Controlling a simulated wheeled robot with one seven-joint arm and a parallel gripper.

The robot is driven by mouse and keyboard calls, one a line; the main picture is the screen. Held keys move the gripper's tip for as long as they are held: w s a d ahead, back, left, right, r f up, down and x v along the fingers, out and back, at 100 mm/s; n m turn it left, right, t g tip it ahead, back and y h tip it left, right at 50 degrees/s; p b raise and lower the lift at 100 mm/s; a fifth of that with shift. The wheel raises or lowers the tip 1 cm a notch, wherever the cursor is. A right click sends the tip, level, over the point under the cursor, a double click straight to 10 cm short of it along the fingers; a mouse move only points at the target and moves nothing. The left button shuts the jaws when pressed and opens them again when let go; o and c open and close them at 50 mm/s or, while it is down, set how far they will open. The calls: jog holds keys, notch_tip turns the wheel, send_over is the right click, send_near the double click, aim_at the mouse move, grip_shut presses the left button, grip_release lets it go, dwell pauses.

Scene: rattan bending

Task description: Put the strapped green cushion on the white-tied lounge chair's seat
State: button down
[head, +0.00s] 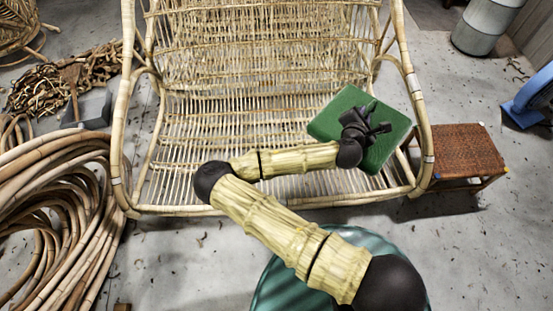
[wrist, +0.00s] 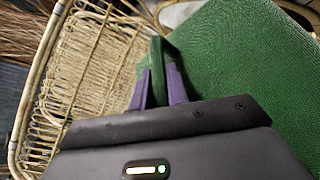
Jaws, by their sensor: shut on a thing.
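The green cushion (head: 392,150) is held over the right part of the rattan lounge chair's seat (head: 215,165) in the head view. It reaches close to the chair's right arm, and I cannot tell whether it touches the seat. White ties show low on the chair's frame. My gripper (head: 368,124) is above the cushion. In the wrist view my gripper's purple fingers (wrist: 158,88) are shut on the green strap (wrist: 157,60), and the cushion (wrist: 235,65) fills the right side. The cushion's underside is hidden.
Coiled rattan poles (head: 60,205) lie left of the chair. A woven stool (head: 458,152) stands close to the chair's right side. A grey drum (head: 485,25) and a blue object (head: 530,97) are at the right. The seat's left and middle are bare.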

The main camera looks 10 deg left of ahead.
jog(key=a+f+n+y+b, duration=0.9)
jog(key=a+f+b, duration=0.7)
jog(key=a+f, duration=1)
jog(key=shift+w+a+f+g+y+b, duration=0.15)
jog(key=shift+a+g+y+b, duration=0.2)
jog(key=shift+a+y, duration=0.55)
jog(key=shift+d, duration=0.2)
notch_tip(320, 180, down, 6)
jog(key=b, duration=0.4)
jog(key=shift+f, duration=0.15)
notch_tip(320, 180, down, 4)
jog(key=b, duration=0.3)
